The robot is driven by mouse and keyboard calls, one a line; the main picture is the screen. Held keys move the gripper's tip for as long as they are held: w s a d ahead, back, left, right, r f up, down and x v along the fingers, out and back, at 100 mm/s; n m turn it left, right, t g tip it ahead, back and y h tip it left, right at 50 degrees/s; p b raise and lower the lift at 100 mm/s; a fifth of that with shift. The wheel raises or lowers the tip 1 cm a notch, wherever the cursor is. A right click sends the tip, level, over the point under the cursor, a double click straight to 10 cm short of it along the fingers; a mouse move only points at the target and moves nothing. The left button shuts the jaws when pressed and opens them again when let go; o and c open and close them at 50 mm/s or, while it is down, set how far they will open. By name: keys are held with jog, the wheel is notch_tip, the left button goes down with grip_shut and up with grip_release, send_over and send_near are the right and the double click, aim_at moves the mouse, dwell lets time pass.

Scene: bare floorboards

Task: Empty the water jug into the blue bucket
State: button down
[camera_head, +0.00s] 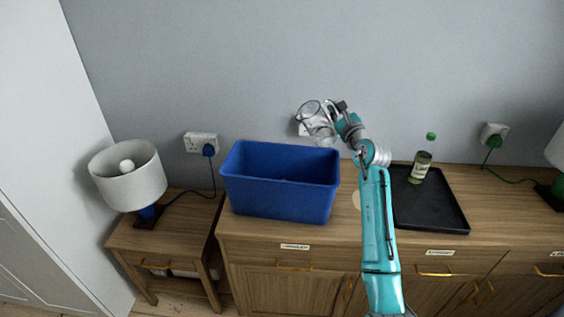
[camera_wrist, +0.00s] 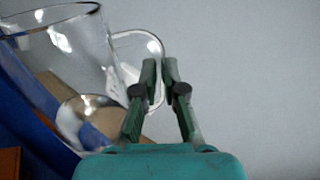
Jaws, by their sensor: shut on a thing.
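The clear glass jug (camera_head: 320,128) is held up in the air, behind and above the right end of the blue bucket (camera_head: 278,200). It looks tilted, with its rim toward the upper left. My gripper (camera_head: 338,107) is at the jug's right side. In the wrist view the jug (camera_wrist: 62,55) fills the left, and its handle reaches to my fingertips (camera_wrist: 161,75), which are shut on it. The bucket's blue wall (camera_wrist: 38,118) shows behind the jug there. The bucket stands upright on the wooden sideboard. I cannot tell how much water is in the jug.
A black tray (camera_head: 430,212) with a green-capped bottle (camera_head: 421,167) lies right of my arm on the sideboard (camera_head: 345,232). A white lamp (camera_head: 130,180) stands on a small side table at left. Wall sockets (camera_head: 200,142) with plugged cords are behind.

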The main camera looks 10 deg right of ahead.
aim_at(326, 118)
jog(key=shift+s+a+r+n, duration=0.15)
jog(key=shift+a+r+n, duration=0.05)
jog(key=shift+a+n, duration=0.45)
jog(key=n, duration=0.1)
jog(key=a+n+y, duration=0.1)
jog(key=n, duration=0.1)
jog(key=shift+s+a+r+n+t, duration=0.1)
jog(key=shift+r+n+t, duration=0.2)
jog(key=shift+r, duration=0.1)
jog(key=shift+s+a+f+n, duration=0.1)
jog(key=shift+a+f+n, duration=0.5)
jog(key=shift+n, duration=0.45)
jog(key=shift+a+n+y, duration=0.2)
jog(key=shift+n+y, duration=0.1)
jog(key=shift+n, duration=0.1)
jog(key=shift+s+a+n, duration=0.15)
jog(key=shift+a+n, duration=0.2)
jog(key=shift+n, duration=0.25)
jog(key=shift+s+a+r+n+y, duration=0.1)
jog(key=shift+a+r+n+y, duration=0.1)
jog(key=shift+a+r+n, duration=0.25)
jog(key=shift+s+a+r+n+y, duration=0.1)
jog(key=shift+a+n+y, duration=0.15)
jog(key=shift+a, duration=0.3)
jog(key=shift+a+r, duration=0.1)
jog(key=shift+a, duration=0.15)
